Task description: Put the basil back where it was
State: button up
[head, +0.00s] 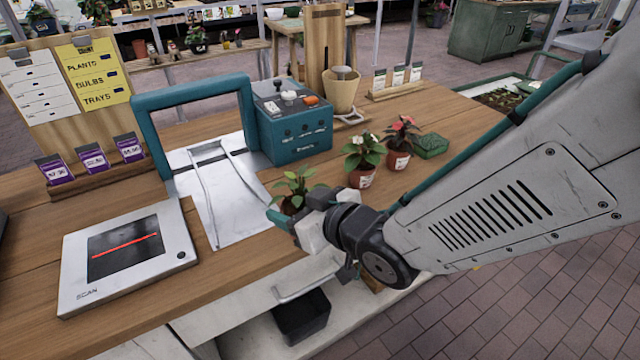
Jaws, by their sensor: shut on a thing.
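The basil (297,184), a small plant with plain green leaves in a brown pot, is held at the end of my arm. My gripper (285,214) is shut on its pot, near the front edge of the counter and the right side of the metal plate. The gripper hides most of the pot, so I cannot tell whether it touches the counter.
A scanner (125,255) lies at the left front. A teal frame (195,90) and metal plate (215,190) stand beside a teal control box (292,130). A green block (431,146) lies right of the red plant. Bare wood (480,110) lies at the back right.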

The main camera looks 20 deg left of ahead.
jog(key=w, duration=0.4)
jog(key=w+a+f, duration=0.1)
jog(key=w, duration=0.4)
jog(key=w+a, duration=0.1)
jog(key=w, duration=0.4)
jog(key=shift+w+f, duration=0.1)
jog(key=shift+f, duration=0.1)
jog(key=shift+w+f, duration=0.1)
jog(key=shift+f, duration=1.65)
jog(key=shift+f, duration=0.1)
jog(key=o, duration=1.1)
jog(key=shift+f, duration=0.1)
jog(key=shift+r, duration=0.25)
jog(key=v, duration=1.2)
